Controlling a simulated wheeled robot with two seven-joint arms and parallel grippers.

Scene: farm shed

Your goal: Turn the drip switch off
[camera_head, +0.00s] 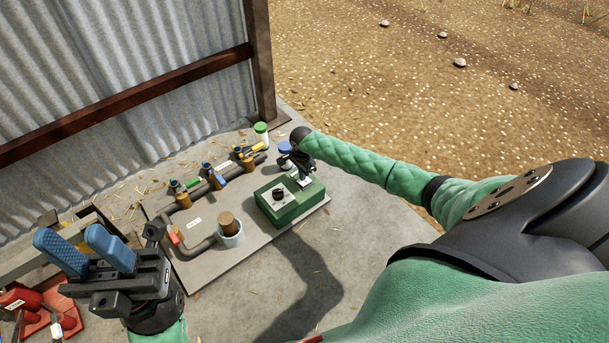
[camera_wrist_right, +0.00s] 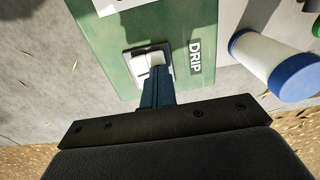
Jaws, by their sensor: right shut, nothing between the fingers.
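The green control box (camera_head: 290,213) sits on the grey board, with a black knob on its top. The drip switch (camera_wrist_right: 139,63) is a white rocker in a pale frame on the box, beside the DRIP label (camera_wrist_right: 195,60) in the right wrist view. My right gripper (camera_head: 304,176) is shut and empty over the switch end of the box. Its blue fingertips (camera_wrist_right: 154,72) overlap part of the rocker in the wrist view; whether they press on it I cannot tell. My left gripper (camera_head: 68,237) is open and empty at the lower left, away from the box.
Pipes with colored valves (camera_head: 215,177) run left of the box. A white cup with a brown top (camera_head: 230,238) stands nearby. A blue-capped bottle (camera_wrist_right: 270,62) is close beside the box. A green-capped bottle (camera_head: 261,133) stands behind. A corrugated wall (camera_head: 120,70) closes the left.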

